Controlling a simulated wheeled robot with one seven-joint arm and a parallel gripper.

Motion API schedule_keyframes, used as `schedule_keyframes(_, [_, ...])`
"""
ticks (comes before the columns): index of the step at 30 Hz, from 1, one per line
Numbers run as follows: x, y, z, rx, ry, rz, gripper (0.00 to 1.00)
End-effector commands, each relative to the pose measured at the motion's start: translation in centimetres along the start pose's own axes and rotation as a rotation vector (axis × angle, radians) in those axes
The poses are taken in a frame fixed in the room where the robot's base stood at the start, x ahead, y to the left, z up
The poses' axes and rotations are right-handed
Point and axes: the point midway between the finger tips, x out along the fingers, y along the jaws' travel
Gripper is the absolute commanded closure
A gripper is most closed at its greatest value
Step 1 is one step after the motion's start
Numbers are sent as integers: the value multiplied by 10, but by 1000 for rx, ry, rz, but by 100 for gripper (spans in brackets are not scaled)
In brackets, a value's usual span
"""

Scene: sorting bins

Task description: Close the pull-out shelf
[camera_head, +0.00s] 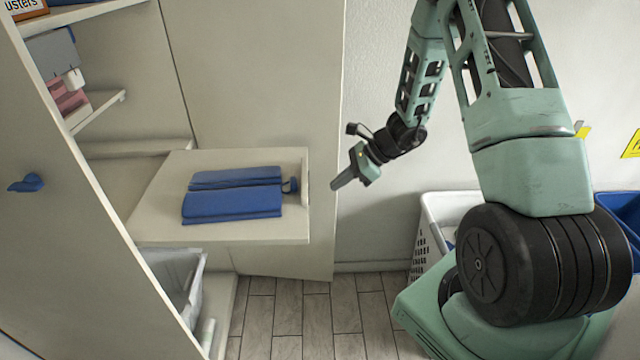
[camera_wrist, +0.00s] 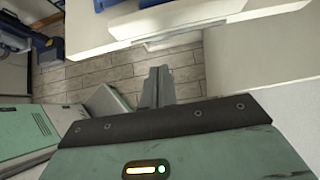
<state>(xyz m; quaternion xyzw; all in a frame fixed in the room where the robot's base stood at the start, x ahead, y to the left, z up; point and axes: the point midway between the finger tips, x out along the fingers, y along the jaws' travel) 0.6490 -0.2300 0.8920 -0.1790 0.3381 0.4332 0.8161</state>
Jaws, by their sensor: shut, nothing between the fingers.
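The pull-out shelf (camera_head: 160,212) is a pale board sticking out of the open cabinet in the head view, with a blue folded item (camera_head: 232,196) lying on it. My gripper (camera_head: 338,184) is shut and empty, just right of the cabinet's open door panel and apart from the shelf in the picture. In the wrist view the shut fingers (camera_wrist: 157,85) point towards the tiled floor. A pale board edge (camera_wrist: 180,32) crosses the top of that view, probably the shelf.
The cabinet's near door (camera_head: 80,215) has a blue handle (camera_head: 26,183). A grey bin (camera_head: 178,280) sits low in the cabinet. A white basket (camera_head: 440,225) and a blue bin (camera_head: 622,212) stand behind my base. Tiled floor (camera_head: 318,315) is clear below the shelf.

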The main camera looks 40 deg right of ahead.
Motion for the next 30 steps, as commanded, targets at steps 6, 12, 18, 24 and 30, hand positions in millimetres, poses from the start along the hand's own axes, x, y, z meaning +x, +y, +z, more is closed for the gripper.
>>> schedule_keyframes(6, [30, 1, 18, -2, 0, 3, 100])
schedule_keyframes(12, [41, 0, 28, -1, 1, 0, 100])
schedule_keyframes(18, [43, 0, 29, -1, 1, 0, 100])
schedule_keyframes(24, [43, 0, 29, -1, 0, 0, 100])
schedule_keyframes(30, [51, 0, 36, -4, -1, 1, 100])
